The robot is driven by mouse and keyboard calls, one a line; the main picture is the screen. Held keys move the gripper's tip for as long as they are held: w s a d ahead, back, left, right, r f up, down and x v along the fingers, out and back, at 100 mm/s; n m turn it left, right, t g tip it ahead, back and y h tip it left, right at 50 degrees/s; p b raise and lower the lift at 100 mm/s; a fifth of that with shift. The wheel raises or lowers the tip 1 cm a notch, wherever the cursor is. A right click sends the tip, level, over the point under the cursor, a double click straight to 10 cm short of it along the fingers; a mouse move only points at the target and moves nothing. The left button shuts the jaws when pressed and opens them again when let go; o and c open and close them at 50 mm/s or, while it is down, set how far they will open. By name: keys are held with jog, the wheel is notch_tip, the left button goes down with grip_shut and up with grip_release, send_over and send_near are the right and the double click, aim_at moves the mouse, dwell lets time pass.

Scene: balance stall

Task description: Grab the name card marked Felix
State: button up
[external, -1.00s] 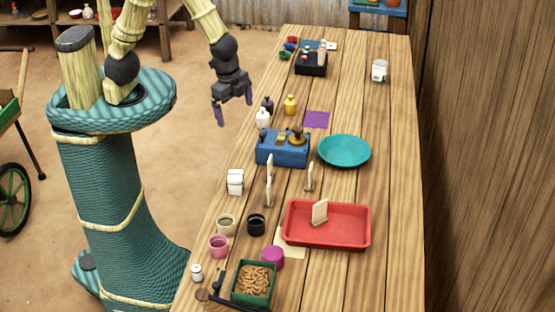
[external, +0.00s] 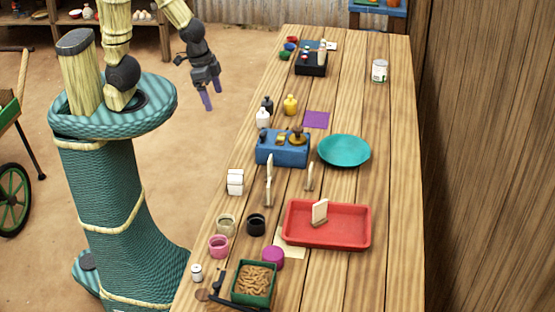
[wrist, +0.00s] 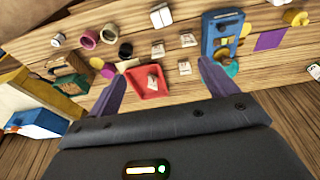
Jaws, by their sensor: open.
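Several small pale name cards stand upright in wooden bases on the table. One card (external: 319,212) is in the red tray (external: 358,242); it also shows in the wrist view (wrist: 153,83). Other cards stand between the tray and the blue box: one card (external: 309,177) on the right, and two on the left, a nearer card (external: 267,192) and a farther card (external: 269,167). The writing is too small to read, so I cannot tell which is Felix. My gripper (external: 210,96) is open and empty, in the air left of the table, away from all cards.
A blue box (external: 283,153) with brass pieces and a teal plate (external: 344,151) lie beyond the cards. A white block (external: 235,182), several small pots and a green tray (external: 253,285) crowd the left and near side. The table's right side is mostly clear.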

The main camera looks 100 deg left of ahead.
jog(key=shift+c, duration=0.8)
